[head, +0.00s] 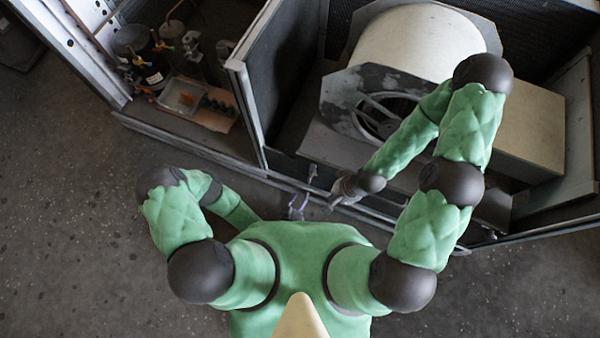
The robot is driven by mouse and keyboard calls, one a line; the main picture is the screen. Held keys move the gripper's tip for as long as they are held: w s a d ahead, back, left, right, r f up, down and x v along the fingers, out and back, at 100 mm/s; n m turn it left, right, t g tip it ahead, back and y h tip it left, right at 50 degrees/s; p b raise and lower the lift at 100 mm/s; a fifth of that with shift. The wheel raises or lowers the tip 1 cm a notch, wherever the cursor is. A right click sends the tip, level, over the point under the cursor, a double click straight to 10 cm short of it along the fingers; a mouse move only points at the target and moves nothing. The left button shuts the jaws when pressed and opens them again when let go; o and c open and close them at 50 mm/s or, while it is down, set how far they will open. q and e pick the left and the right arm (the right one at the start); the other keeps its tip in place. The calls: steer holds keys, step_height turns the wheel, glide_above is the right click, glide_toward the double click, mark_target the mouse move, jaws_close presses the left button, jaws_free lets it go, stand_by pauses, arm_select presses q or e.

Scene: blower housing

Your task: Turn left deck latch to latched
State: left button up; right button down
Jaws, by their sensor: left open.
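A small dark upright part (312,173) stands at the front rail of the blower housing (262,130). It may be the left deck latch, but it is too small to tell its position. My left gripper (297,206) is open just below and left of this part, in front of the rail. It looks empty, and I cannot tell whether it touches anything. My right gripper (334,203) is at the front rail, right of the small part, pointing down and left. Its fingers are too small and dark to tell whether they are open or shut.
A large cream blower drum (418,42) with a grey side plate sits inside the housing, beside a beige box (530,125). The left bay holds dark canisters, valves and a clear tray (182,95).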

arm_select(q)
steer(key=shift+s+a+r, duration=0.15)
steer(key=shift+s+r, duration=0.1)
steer(key=shift+s, duration=0.25)
stand_by(0.4)
steer(key=w+a+r+n+g, duration=0.2)
steer(key=w+a+g, duration=0.3)
steer(key=a+g, duration=0.2)
steer(key=s+r+n+g, duration=0.2)
steer(key=s+r, duration=0.1)
steer(key=r, duration=0.3)
steer(key=s+a+r+n+g, duration=0.1)
steer(key=s+r+n+g, duration=0.1)
steer(key=r, duration=0.5)
steer(key=shift+s+a+n+g+y, duration=0.3)
steer(key=shift+s+g, duration=0.3)
steer(key=shift+s, duration=0.25)
steer(key=shift+c, duration=0.5)
